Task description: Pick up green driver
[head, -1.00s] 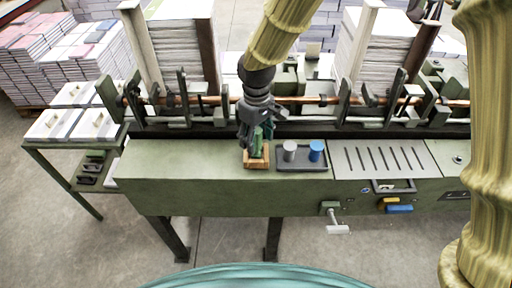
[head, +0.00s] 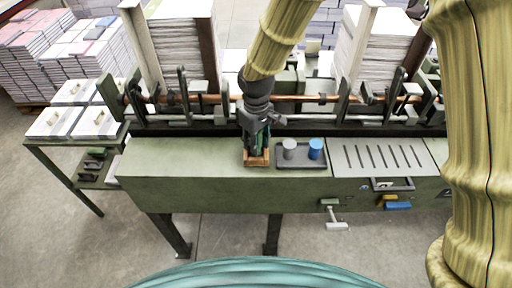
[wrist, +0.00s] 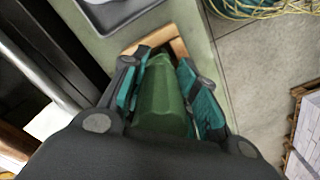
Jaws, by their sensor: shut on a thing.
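The green driver (wrist: 163,100) shows its thick green handle between my gripper's two teal-padded fingers in the wrist view. My gripper (wrist: 166,88) is shut on it, with a finger along each side.
A dark tray (head: 301,163) with a grey cylinder (head: 289,149) and a blue cylinder (head: 315,148) lies just right of the block. Paper stacks (head: 184,45) and metal rails stand behind. The ledge (head: 180,160) to the left is clear.

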